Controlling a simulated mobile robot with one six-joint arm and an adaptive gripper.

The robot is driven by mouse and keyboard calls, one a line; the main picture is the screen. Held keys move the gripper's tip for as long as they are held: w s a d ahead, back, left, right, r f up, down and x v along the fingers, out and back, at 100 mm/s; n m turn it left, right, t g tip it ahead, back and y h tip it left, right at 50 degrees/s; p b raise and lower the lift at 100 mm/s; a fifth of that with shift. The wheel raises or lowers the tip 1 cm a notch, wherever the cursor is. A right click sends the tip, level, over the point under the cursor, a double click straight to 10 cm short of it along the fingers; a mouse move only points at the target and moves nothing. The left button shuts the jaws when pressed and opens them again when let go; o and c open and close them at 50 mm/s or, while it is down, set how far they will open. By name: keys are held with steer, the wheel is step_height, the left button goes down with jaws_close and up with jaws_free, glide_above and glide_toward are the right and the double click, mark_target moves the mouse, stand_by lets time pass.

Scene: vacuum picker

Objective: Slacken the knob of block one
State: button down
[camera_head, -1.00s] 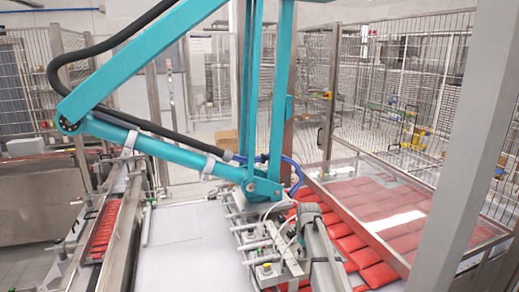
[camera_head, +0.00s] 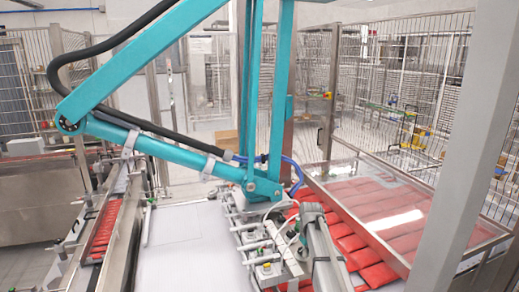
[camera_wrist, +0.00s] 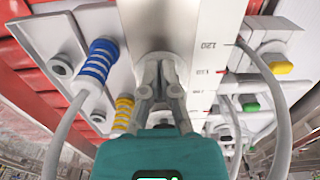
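In the wrist view my gripper (camera_wrist: 161,72) points at a round grey knob (camera_wrist: 163,55) on the underside of a pale metal bar (camera_wrist: 205,50) with a printed scale. The fingertips are close together at the knob, seemingly shut on it; they hide most of it. White blocks with fittings flank the bar: one with a blue ringed fitting (camera_wrist: 98,62) at left, one with a yellow fitting (camera_wrist: 280,67) at right. I cannot tell which is block one. In the head view the picker head (camera_head: 258,240) hangs from a teal linkage (camera_head: 180,150); my gripper cannot be made out there.
Grey hoses (camera_wrist: 65,135) curve close by on both sides of my gripper. A white surface (camera_head: 185,245) lies clear to the left. Wire fencing (camera_head: 400,85) stands behind.

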steer(key=shift+w+d, duration=0.15)
steer(key=shift+d, duration=0.1)
steer(key=shift+s+d, duration=0.25)
steer(key=shift+s, duration=0.15)
steer(key=shift+r, duration=0.1)
stand_by(0.4)
step_height(320, 180, up, 6)
steer(key=p, duration=0.6)
stand_by(0.4)
steer(key=s+a+f+m+b, duration=0.2)
steer(key=s+f+m+b, duration=0.1)
steer(key=s+f+b, duration=1.9)
steer(key=s+f, duration=0.1)
steer(key=s, duration=0.3)
steer(key=shift+m+b, duration=0.3)
steer(key=shift+b, duration=0.05)
